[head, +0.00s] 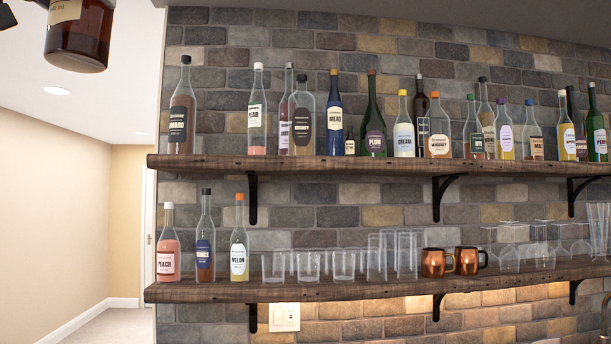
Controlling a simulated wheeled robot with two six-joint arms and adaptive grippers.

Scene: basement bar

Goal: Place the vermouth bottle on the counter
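A brown bottle (79,40) with a pale label is in the air at the top left, close to the camera. The picture's edge cuts off its upper part. The name on its label is out of view, so I cannot read whether it is the vermouth. Dark parts of my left gripper (42,3) show at the top edge beside the bottle and appear to hold it; the fingertips are mostly out of view. My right gripper is not in view. I cannot make out the counter in this view.
An upper wooden shelf (345,168) on a brick wall holds a row of bottles. A lower shelf (380,286) holds several bottles, clear glasses, two copper mugs (437,263) and stemmed glasses. Open space and a pale wall (50,220) lie at the left.

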